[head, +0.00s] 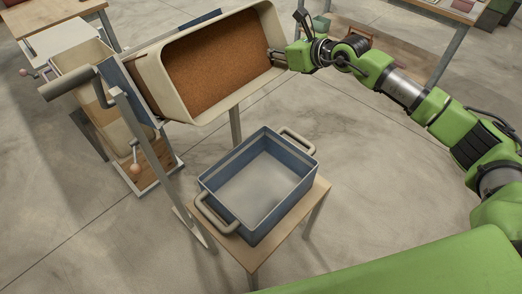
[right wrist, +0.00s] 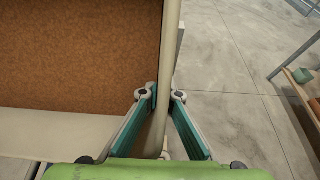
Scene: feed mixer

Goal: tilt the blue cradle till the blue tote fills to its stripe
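The cradle is a cream bin (head: 172,104) with blue panels (head: 127,88) at its side, on a grey frame. Brown granular feed (head: 215,62) lies in it, and its open face is toward me. The feed also shows in the right wrist view (right wrist: 75,50). The blue tote (head: 278,208) stands upright below on a small table, with no feed visible inside. A pale stripe (head: 238,158) runs along its inner wall near the top. My right gripper (head: 275,58) is at the bin's right edge; in the right wrist view its fingers (right wrist: 165,94) close on the rim from both sides. My left gripper is out of view.
The small wooden table (head: 252,258) under the tote has little spare top. Benches are at the back left and right. Concrete floor is clear at the right.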

